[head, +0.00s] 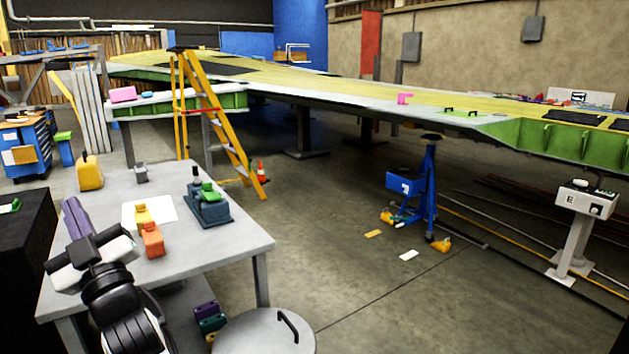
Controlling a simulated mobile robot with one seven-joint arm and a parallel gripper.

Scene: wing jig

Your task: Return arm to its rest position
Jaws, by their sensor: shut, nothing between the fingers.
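My gripper (92,252) shows at the lower left of the head view, at the end of my black and white arm (125,310). It is shut and empty. It appears over the near left part of a grey work table (215,240). A purple block (75,218) shows just beyond it, apparently on the table. I cannot tell the height of my gripper above the table top. The arm hides part of the table's near side.
The table also bears orange blocks (153,240), a blue-grey device (208,208) and a yellow container (89,172). A round grey lid (265,333) stands close in front. A yellow ladder (220,130), blue stand (428,190) and large wing (350,95) lie beyond. Middle floor is mostly clear.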

